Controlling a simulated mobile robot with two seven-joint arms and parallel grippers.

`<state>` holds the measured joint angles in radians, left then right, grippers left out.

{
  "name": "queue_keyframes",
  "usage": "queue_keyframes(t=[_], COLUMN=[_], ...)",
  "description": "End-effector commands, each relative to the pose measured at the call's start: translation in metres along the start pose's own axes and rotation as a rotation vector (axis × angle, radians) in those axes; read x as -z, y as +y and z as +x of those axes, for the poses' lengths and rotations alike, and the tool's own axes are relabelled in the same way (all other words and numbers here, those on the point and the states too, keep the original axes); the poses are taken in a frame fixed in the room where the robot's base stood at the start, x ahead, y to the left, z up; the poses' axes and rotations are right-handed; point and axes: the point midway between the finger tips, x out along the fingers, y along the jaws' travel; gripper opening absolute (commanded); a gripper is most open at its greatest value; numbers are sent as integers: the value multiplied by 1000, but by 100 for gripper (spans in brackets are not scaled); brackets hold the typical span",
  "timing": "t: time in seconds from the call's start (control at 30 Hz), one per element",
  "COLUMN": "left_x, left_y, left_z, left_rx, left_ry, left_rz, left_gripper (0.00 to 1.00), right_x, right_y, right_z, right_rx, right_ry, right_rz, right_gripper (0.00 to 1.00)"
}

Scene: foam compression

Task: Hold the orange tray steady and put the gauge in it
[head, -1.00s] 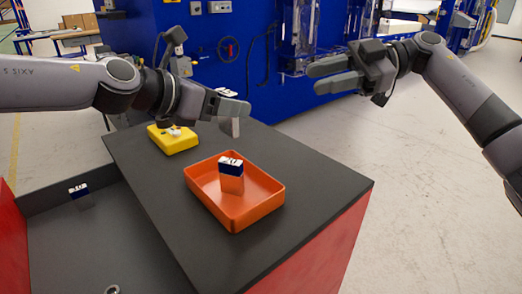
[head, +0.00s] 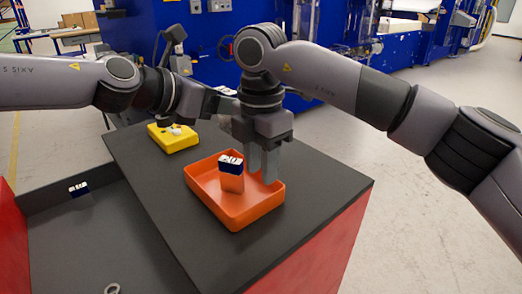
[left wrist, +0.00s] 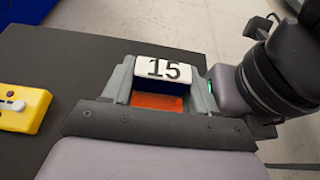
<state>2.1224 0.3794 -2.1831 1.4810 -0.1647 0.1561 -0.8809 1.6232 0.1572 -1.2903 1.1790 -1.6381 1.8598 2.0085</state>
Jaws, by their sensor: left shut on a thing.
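The orange tray (head: 236,216) sits on the dark tabletop. A gauge with a white label and navy band (head: 231,172) stands upright inside it. My left gripper (head: 226,108), also in the left wrist view (left wrist: 160,92), is shut on another gauge marked 15 (left wrist: 165,70), label up; in the head view this gauge is mostly hidden by the grippers. It is held above the tray's far side. My right gripper (head: 263,172) points down at the tray's far right rim, its fingers apart; I cannot tell whether they touch the rim.
A yellow box (head: 172,138) stands on the tabletop (head: 318,181) behind the tray, left. A further gauge (head: 78,190) stands in a dark recessed bin (head: 95,235) at the left, with a small ring (head: 112,289) at its front. The tabletop right of the tray is clear.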

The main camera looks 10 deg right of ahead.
Motion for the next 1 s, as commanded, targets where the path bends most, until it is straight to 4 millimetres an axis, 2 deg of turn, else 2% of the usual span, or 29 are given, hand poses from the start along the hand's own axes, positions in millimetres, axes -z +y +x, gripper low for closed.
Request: queue_keyframes(t=[0.2,0.4,0.6,0.93,1.0], left_x=[-2,-2,-2,-2,-2], left_y=[0,0,0,0,0], left_z=[0,0,0,0,0], left_rx=[-1,-1,-1,-1,-1], left_ry=[-3,-3,-3,-3,-3], left_rz=[1,1,1,1,1], left_gripper=[13,13,13,13,13], right_x=[1,1,1,1,1], right_y=[-1,0,0,0,0], right_z=[45,76,92,94,94], right_rx=[4,2,-1,-1,-1], right_ry=[4,4,5,4,4], right_rz=[-1,-1,-1,-1,-1], right_gripper=[34,34,34,34,11])
